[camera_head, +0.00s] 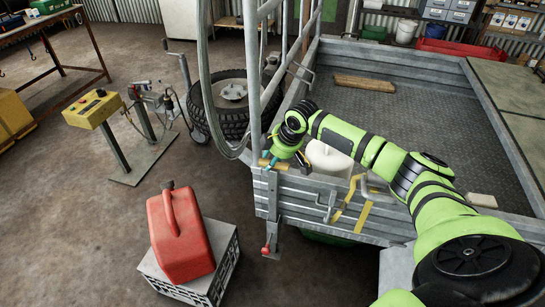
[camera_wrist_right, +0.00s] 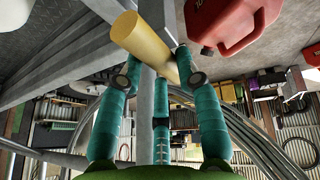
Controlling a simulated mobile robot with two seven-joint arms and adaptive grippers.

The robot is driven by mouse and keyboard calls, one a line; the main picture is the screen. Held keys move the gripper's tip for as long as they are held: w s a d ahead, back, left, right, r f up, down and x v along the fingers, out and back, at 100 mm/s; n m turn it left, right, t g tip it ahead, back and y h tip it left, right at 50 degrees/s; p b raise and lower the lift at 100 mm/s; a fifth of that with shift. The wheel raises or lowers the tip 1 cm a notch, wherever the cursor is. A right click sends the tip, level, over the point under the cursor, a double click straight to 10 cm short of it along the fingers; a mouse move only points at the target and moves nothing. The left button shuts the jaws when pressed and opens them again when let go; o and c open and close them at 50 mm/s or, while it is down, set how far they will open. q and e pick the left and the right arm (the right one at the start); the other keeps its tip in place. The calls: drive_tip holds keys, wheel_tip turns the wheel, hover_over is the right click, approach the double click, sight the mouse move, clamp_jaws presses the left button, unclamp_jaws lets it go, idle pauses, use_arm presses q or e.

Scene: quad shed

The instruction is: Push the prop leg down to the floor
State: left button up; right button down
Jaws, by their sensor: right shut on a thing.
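The prop leg (camera_head: 272,238) is a grey upright tube at the near left corner of the trailer. Its lower end sticks out below the trailer side, with a red knob (camera_head: 265,250) beside it. A yellow grip (camera_head: 265,162) sits at the top of the leg. My right gripper (camera_head: 270,160) is shut on this yellow grip. In the right wrist view the teal fingers (camera_wrist_right: 158,62) lie on either side of the yellow grip (camera_wrist_right: 138,36), beside a grey post. Whether the foot touches the floor I cannot tell. My left gripper is not in view.
A red fuel can (camera_head: 180,235) stands on a grey crate (camera_head: 218,275) close left of the leg. A tyre (camera_head: 228,105) and a yellow control box on a stand (camera_head: 93,108) are further left. The trailer bed (camera_head: 385,100) holds a plank (camera_head: 364,84) and a white container (camera_head: 328,158).

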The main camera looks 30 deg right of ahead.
use_arm(q)
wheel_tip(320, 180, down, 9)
drive_tip(key=b, duration=0.9)
use_arm(e)
hover_over(272, 210)
drive_tip(key=w+d, duration=0.1)
wheel_tip(272, 210, down, 19)
drive_tip(key=shift+w+r, duration=0.1)
drive_tip(key=shift+r, duration=0.1)
wheel_tip(272, 210, down, 7)
drive_tip(key=b, duration=0.4)
drive_tip(key=shift+w, duration=0.1)
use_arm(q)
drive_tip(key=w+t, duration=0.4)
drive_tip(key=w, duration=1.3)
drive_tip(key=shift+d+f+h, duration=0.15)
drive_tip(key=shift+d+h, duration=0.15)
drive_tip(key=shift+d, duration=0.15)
use_arm(e)
drive_tip(key=c, duration=1)
unclamp_jaws()
drive_tip(key=shift+a+f, duration=0.1)
drive_tip(key=shift+o, duration=0.8)
drive_tip(key=shift+f, duration=0.15)
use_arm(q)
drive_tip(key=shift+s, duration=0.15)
use_arm(e)
drive_tip(key=shift+r, duration=0.25)
